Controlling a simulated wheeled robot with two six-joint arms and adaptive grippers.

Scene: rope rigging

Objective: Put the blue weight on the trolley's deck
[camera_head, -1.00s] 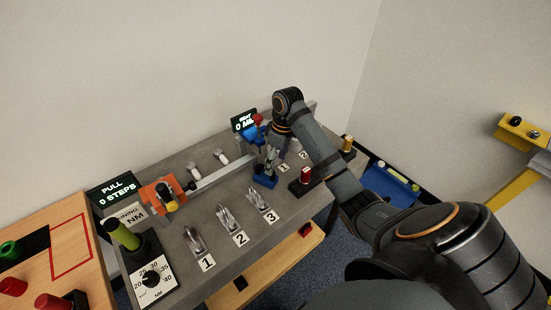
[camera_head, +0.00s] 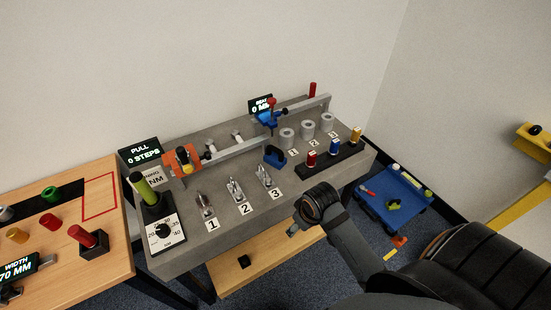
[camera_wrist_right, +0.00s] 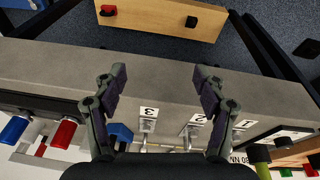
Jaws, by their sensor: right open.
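A blue cylinder (camera_head: 333,146) stands in a black rack between a red and a yellow one; the right wrist view shows it at the left edge (camera_wrist_right: 14,130). A dark-blue block (camera_head: 274,156) sits on the bench near label 3. I cannot tell which of these is the weight. The blue trolley (camera_head: 377,206) stands on the floor right of the bench, with several small objects on its deck. My right gripper (camera_wrist_right: 158,80) is open and empty, over the bench's front edge, apart from both blue things. My left gripper is not in view.
The grey bench (camera_head: 225,228) carries several metal clips, a beam with a blue slider (camera_head: 268,118), grey cylinders (camera_head: 287,136) and a dial box. A wooden shelf (camera_head: 265,262) lies below its front. A wooden table (camera_head: 110,262) stands left.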

